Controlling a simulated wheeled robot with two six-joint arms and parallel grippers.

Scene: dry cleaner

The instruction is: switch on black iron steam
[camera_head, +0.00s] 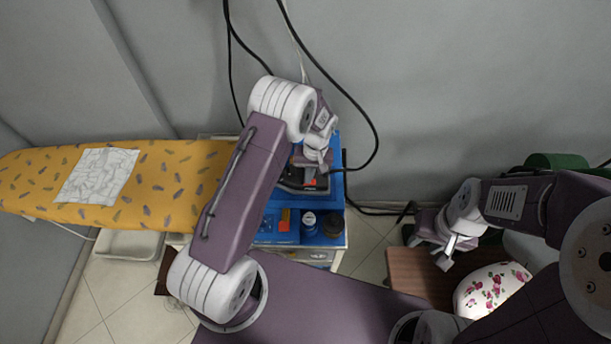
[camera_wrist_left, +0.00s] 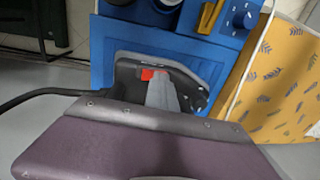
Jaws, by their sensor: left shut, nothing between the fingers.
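The black steam iron (camera_head: 293,178) rests on the blue top of a station, partly hidden behind my left arm in the head view. In the left wrist view the iron (camera_wrist_left: 126,70) shows a dark body with a red switch (camera_wrist_left: 148,74) on it. My left gripper (camera_wrist_left: 160,85) is shut and empty, its fingertips right beside the red switch; I cannot tell if they touch it. In the head view the left gripper (camera_head: 318,166) is over the iron. My right gripper (camera_head: 444,257) is far to the right, away from the iron; its finger gap is unclear.
A yellow ironing board (camera_head: 160,165) with a white cloth (camera_head: 97,176) extends left. A blue control panel (camera_head: 268,232) with knobs is at the front. Black cables (camera_head: 374,135) hang behind. A brown surface (camera_head: 408,275) and a floral item (camera_head: 492,290) are near the right gripper.

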